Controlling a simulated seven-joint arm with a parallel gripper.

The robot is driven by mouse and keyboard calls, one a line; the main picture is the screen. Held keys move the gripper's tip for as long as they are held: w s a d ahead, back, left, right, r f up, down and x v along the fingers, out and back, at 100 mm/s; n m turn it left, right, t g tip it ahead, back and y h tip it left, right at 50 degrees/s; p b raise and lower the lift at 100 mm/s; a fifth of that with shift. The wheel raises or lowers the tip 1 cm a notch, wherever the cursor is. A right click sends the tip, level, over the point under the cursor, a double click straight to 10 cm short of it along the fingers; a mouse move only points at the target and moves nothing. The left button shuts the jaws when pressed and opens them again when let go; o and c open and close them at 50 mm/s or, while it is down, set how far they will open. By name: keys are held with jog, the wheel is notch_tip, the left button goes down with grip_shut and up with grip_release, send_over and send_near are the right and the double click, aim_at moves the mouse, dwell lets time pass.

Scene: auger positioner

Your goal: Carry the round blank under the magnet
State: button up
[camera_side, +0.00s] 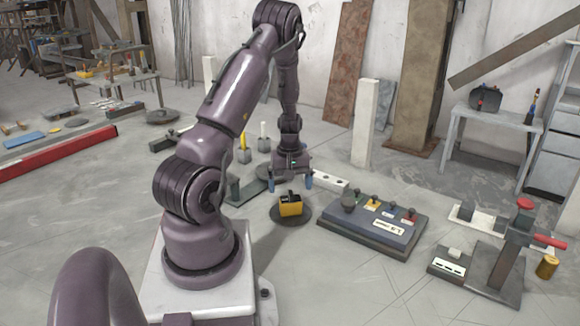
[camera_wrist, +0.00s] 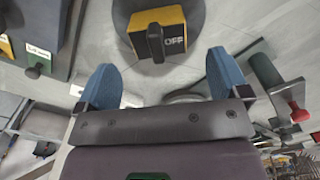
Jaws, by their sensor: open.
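The magnet (camera_side: 291,208) is a yellow block with a dark top handle, standing upright on the floor spot where a dark round blank (camera_side: 290,219) lies flat beneath it. In the wrist view the magnet (camera_wrist: 175,25) reads "OFF" and sits at the top centre, with the rim of the blank (camera_wrist: 196,32) around it. My gripper (camera_side: 290,182) is open and empty, its blue fingertips just above and behind the magnet in the side view. In the wrist view the fingers of my gripper (camera_wrist: 162,78) are spread wide, with the magnet beyond them, apart from both.
A low dark board (camera_side: 375,226) with levers and labels lies right of the magnet. A stand with a red handle (camera_side: 525,204), a brass cylinder (camera_side: 547,267) and a small block (camera_side: 447,263) are further right. A white post (camera_side: 365,125) rises behind. Floor in front is clear.

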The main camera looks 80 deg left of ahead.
aim_at(290, 194)
jog(key=shift+f, duration=1.85)
jog(key=c, duration=1.5)
jog(key=shift+r, duration=2.6)
